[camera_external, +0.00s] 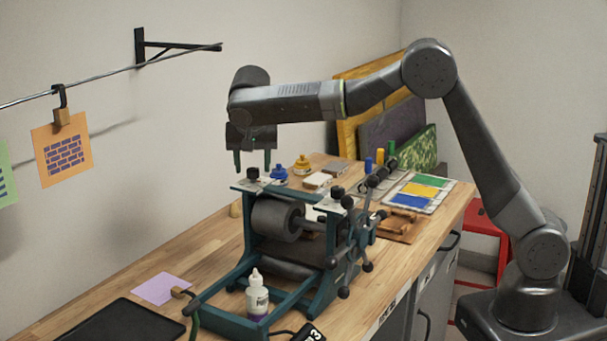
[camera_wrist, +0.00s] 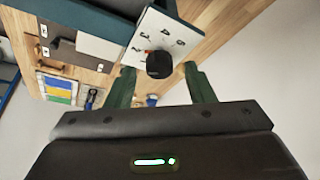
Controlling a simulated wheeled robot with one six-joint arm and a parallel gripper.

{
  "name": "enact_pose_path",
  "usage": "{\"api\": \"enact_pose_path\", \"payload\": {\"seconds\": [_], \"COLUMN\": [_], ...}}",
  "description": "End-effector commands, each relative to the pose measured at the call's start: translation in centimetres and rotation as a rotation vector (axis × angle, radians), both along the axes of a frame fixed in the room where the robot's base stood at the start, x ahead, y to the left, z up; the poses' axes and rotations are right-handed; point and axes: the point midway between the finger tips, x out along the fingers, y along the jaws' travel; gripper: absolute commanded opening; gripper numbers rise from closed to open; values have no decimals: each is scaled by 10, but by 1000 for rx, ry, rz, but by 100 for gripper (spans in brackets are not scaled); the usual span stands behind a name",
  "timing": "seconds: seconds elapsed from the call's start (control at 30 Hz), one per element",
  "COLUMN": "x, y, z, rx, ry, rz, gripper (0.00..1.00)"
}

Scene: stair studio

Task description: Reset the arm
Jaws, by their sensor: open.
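My gripper (camera_external: 252,160) points down above the left top corner of the teal roller press (camera_external: 292,312). Its two dark green fingers are apart with nothing between them. In the wrist view my gripper (camera_wrist: 158,78) is also open, and a black knob (camera_wrist: 160,64) on a white numbered plate (camera_wrist: 172,38) shows just beyond the fingertips. My arm is bent, with its elbow high at the right and its forearm reaching left over the press. In the external view the same knob (camera_external: 253,173) is just below the fingers, apart from them as far as I can tell.
A white bottle (camera_external: 257,292) stands by the press frame. A black tray (camera_external: 122,325) and purple paper (camera_external: 162,288) lie at the front left. Blue and yellow pots (camera_external: 302,166), colour sheets (camera_external: 420,192) and leaning boards are behind. An orange card (camera_external: 62,153) hangs from a wire.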

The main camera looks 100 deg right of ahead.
Motion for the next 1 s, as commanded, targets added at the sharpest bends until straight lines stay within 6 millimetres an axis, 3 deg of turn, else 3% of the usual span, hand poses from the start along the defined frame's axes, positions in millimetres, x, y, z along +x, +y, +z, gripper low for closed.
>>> {"api": "enact_pose_path", "payload": {"seconds": [0.07,1.0], "x": [-2,-5], "y": [-5,-5], "z": [-11,-8], "rx": [0,-1], "ry": [0,-1], "rz": [13,716], "gripper": [49,49]}}
